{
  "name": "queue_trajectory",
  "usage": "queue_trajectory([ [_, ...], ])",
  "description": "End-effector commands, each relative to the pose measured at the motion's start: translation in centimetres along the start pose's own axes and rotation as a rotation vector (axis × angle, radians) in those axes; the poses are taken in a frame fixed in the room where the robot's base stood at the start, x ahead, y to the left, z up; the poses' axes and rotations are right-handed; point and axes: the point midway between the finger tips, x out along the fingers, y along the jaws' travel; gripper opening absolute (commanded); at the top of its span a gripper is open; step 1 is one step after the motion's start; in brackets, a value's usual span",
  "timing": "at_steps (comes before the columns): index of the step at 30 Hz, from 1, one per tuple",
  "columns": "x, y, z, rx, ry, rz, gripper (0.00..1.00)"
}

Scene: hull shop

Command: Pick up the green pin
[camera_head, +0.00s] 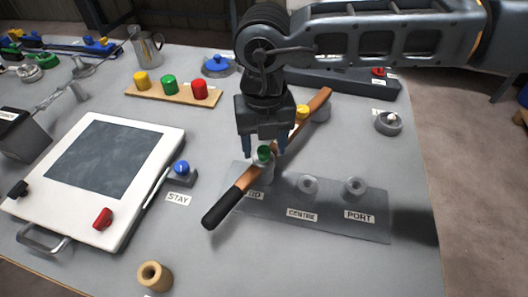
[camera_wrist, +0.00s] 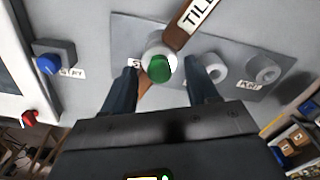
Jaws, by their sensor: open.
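A green pin (camera_head: 264,153) stands in the left light socket of a grey plate (camera_head: 340,226), by a partly hidden label. Its round green top also shows in the wrist view (camera_wrist: 159,68). My gripper (camera_head: 264,148) is directly above it, pointing down. In the wrist view my gripper (camera_wrist: 162,72) is open, with one finger on each side of the green top; whether either finger touches it I cannot tell. The plate's other two sockets, marked CENTRE (camera_head: 308,184) and PORT (camera_head: 354,186), look empty.
A brown tiller with a black grip (camera_head: 224,206) lies slantwise across the plate at the green pin. A yellow knob (camera_head: 302,111) is near its far end. A wooden board (camera_head: 150,92) holds yellow, green and red pegs. A white framed panel (camera_head: 150,140) lies left.

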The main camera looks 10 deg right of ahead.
Motion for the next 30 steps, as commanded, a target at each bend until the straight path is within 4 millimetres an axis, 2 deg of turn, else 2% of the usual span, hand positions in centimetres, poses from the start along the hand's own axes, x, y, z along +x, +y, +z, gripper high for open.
queue_trajectory([
  [7,0.13,0.02,0.0,-0.001,0.0,0.0,0.57],
  [24,0.09,0.02,0.0,-0.001,0.0,0.0,0.02],
  [30,0.08,0.02,0.0,-0.001,0.0,0.0,0.0],
])
